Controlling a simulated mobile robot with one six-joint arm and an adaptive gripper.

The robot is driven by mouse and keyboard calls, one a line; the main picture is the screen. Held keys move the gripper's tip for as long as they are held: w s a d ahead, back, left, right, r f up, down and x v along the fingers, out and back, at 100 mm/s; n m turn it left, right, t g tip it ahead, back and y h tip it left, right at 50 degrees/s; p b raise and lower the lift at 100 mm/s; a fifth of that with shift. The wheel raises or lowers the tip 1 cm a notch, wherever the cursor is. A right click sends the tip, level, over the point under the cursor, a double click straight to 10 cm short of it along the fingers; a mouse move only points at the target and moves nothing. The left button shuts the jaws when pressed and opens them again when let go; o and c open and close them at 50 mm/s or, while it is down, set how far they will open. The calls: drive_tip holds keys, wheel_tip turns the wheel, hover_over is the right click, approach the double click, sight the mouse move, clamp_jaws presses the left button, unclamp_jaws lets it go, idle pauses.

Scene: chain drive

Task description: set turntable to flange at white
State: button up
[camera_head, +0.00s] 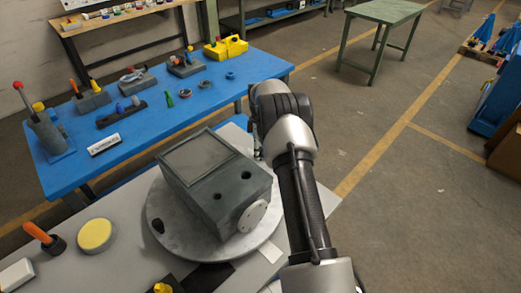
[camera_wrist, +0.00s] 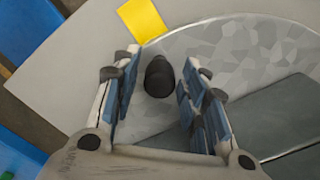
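The round grey turntable (camera_head: 172,238) lies on a light grey table and carries a dark grey box (camera_head: 215,178). A round white flange (camera_head: 252,215) sits on the box's front-right side, facing a white patch (camera_head: 270,251) on the table just beyond the disc. A black peg (camera_head: 157,226) stands at the disc's left edge. In the wrist view my gripper (camera_wrist: 158,72) is open, its fingers on either side of a black peg (camera_wrist: 158,78) on the disc, with gaps showing. In the head view the fingers are mostly hidden behind my arm and the box.
A yellow patch (camera_wrist: 143,20) lies beside the disc in the wrist view. A black patch (camera_head: 208,277) lies at its front. A yellow round pad (camera_head: 95,235) and an orange-handled tool (camera_head: 40,236) stand left. A blue workbench (camera_head: 130,135) with tools is behind.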

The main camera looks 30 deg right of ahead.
drive_tip(key=shift+o, duration=0.2)
wheel_tip(320, 180, up, 12)
idle(0.6)
idle(0.3)
drive_tip(key=s+a+r+m+t, duration=0.1)
drive_tip(key=s+a+r+m, duration=0.2)
drive_tip(key=s+a+r, duration=0.55)
drive_tip(key=s+a+r+m+t, duration=0.1)
drive_tip(key=s+a+r+m, duration=0.3)
drive_tip(key=a+r, duration=0.65)
drive_tip(key=s+a+f+m+t, duration=0.1)
drive_tip(key=s+a, duration=0.3)
drive_tip(key=s, duration=0.8)
drive_tip(key=s+a+m+t, duration=0.1)
drive_tip(key=s+a+m, duration=0.2)
drive_tip(key=s, duration=0.9)
drive_tip(key=shift+s+a+f+t, duration=0.15)
drive_tip(key=shift+a+f+t, duration=0.15)
drive_tip(key=shift+a+f, duration=0.15)
